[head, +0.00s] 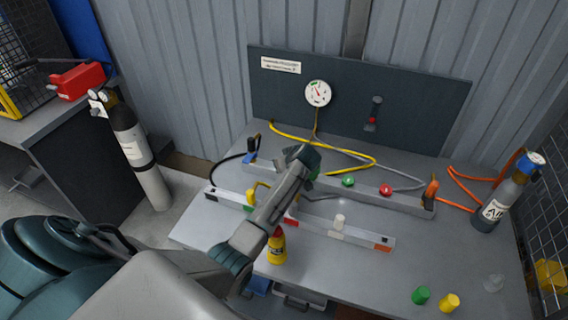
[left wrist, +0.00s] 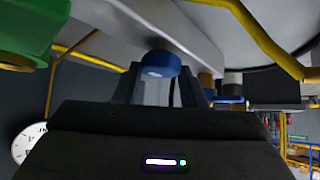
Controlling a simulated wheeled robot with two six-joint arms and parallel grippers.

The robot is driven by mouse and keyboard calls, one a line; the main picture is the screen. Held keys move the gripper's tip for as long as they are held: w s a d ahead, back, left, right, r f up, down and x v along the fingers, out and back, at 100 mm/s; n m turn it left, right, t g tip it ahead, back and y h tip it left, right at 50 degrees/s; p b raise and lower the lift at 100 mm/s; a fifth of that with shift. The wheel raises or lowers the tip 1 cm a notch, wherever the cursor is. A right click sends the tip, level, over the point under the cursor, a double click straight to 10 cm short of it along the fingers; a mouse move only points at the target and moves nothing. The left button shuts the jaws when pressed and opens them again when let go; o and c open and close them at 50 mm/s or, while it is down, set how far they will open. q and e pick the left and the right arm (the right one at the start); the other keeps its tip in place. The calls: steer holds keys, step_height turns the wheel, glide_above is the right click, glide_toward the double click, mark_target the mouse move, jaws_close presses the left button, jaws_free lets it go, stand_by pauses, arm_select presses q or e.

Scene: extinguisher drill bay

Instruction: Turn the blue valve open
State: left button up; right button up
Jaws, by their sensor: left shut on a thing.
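The blue valve (left wrist: 160,65) is a small round blue knob under a pale grey bar in the left wrist view. It sits between the two dark fingers of my left gripper (left wrist: 163,88), which is shut on it. In the head view my left gripper (head: 306,163) reaches over the bench to the manifold bar (head: 408,203) on its back half and hides the blue valve. A green knob (head: 348,181) and a red knob (head: 386,190) stand on the bar to the right of the gripper. My right gripper is not in view.
A dark back panel (head: 420,105) carries a round gauge (head: 318,93). Yellow (head: 350,165) and orange (head: 455,172) hoses lie nearby. A grey cylinder (head: 500,205) stands at the right. A second bar (head: 365,237) and a yellow bottle (head: 277,250) are in front.

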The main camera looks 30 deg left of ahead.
arm_select(q)
steer(key=o, duration=1)
steer(key=shift+d, duration=0.1)
steer(key=b+v, duration=0.2)
steer(key=v, duration=0.8)
steer(key=shift+r+b, duration=0.3)
steer(key=shift+b, duration=0.1)
steer(key=shift+s+d, duration=0.15)
steer(key=shift+d, duration=0.05)
